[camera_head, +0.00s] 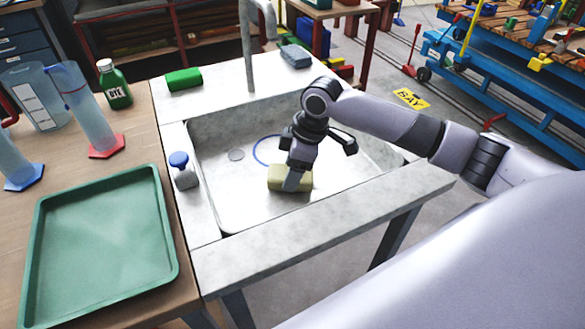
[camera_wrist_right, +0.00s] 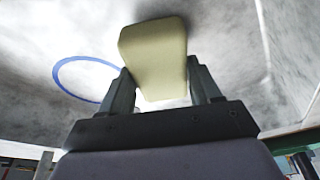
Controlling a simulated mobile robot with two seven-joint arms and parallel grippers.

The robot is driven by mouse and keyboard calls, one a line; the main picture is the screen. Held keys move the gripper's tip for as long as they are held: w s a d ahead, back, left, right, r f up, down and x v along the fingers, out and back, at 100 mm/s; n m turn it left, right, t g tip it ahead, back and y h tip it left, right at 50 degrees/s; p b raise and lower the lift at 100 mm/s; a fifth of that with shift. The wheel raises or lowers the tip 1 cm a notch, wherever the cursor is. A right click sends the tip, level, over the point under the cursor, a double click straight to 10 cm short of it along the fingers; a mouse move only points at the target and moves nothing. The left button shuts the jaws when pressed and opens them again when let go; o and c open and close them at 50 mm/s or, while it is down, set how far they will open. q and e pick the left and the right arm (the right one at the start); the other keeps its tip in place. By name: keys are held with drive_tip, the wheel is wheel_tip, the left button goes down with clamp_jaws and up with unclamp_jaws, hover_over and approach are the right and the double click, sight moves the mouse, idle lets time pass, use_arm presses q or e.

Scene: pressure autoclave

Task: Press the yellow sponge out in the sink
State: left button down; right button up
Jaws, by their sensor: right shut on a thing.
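The yellow sponge (camera_head: 276,178) is a pale yellow block low in the grey sink (camera_head: 215,205), near its front wall. My right gripper (camera_head: 292,180) reaches down into the sink and is shut on the sponge. In the right wrist view the sponge (camera_wrist_right: 154,55) sits between the two fingers of my right gripper (camera_wrist_right: 163,88), which touch its sides. Whether the sponge rests on the sink floor I cannot tell. My left gripper is not in view.
A blue ring (camera_head: 262,151) marks the sink floor beside a drain (camera_head: 236,155). A soap bottle (camera_head: 182,170) stands on the left rim. A green tray (camera_head: 100,235) lies left.

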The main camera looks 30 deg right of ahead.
drive_tip(key=shift+s+f, duration=0.1)
drive_tip(key=shift+f, duration=0.6)
idle(0.9)
wheel_tip(320, 180, up, 7)
drive_tip(key=p, duration=0.8)
drive_tip(key=shift+r, duration=0.1)
